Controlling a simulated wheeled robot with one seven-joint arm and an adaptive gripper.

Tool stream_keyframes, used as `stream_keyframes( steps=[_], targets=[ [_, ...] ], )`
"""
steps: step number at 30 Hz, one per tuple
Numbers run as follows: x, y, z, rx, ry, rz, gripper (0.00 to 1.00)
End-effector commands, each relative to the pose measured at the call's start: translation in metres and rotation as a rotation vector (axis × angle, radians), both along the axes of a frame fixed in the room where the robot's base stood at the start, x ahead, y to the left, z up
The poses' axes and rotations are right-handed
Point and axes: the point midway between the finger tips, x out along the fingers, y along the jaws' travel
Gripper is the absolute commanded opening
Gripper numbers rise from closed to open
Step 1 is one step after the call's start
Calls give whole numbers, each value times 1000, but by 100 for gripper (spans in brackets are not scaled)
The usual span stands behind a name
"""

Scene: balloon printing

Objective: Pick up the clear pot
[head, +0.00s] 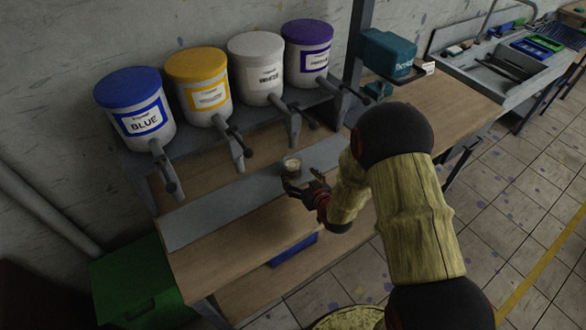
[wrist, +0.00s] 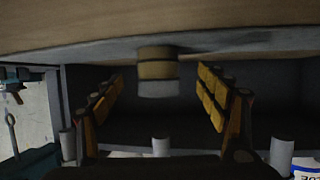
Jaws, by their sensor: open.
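The clear pot (head: 291,164) is a small see-through cup with a tan lower part in the head view. It stands on the grey strip of the bench, below the paint dispensers. In the wrist view the picture is upside down, and the pot (wrist: 158,72) shows near the centre, between the two fingers. My gripper (head: 302,184) is at the near side of the pot in the head view. In the wrist view my gripper (wrist: 160,82) is open, with a finger to either side of the pot and visible gaps. Contact with the pot does not show.
Blue (head: 133,105), yellow (head: 203,85), grey (head: 257,68) and purple (head: 307,52) lidded dispensers line the shelf behind, their taps projecting over the bench. A teal machine (head: 388,53) stands at the right back. A green bin (head: 135,283) is at lower left.

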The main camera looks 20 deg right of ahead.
Motion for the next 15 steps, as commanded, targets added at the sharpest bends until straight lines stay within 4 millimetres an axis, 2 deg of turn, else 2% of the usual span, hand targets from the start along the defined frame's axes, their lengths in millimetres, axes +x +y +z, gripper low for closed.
stream_keyframes(
  steps=[8,15],
  targets=[
    [27,4,-9,0,-1,0,74],
    [60,7,-17,0,-1,0,74]
  ],
)
